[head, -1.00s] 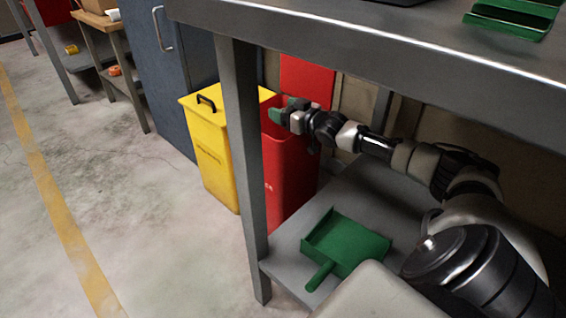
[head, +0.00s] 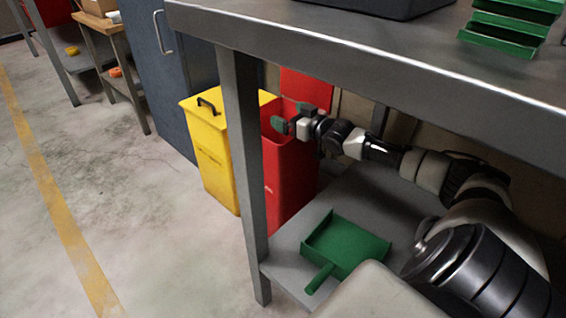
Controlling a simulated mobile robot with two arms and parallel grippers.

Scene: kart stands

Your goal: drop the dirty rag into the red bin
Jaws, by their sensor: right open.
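The red bin (head: 289,182) stands on the floor behind the bench leg, with its red lid (head: 306,88) raised upright at the back. My right gripper (head: 289,116) is over the bin's open top, reaching in from the right under the bench top. Its fingers are open, and I see nothing between them. The dirty rag is not visible in this view; the inside of the bin is mostly hidden by its front wall and my gripper. My left gripper is not in view.
A yellow bin (head: 212,150) with a black handle stands left of the red bin. The bench leg (head: 247,180) is in front of them. A green dustpan (head: 342,246) lies on the lower shelf (head: 286,247). The bench top (head: 390,62) overhangs my right arm. Floor at left is clear.

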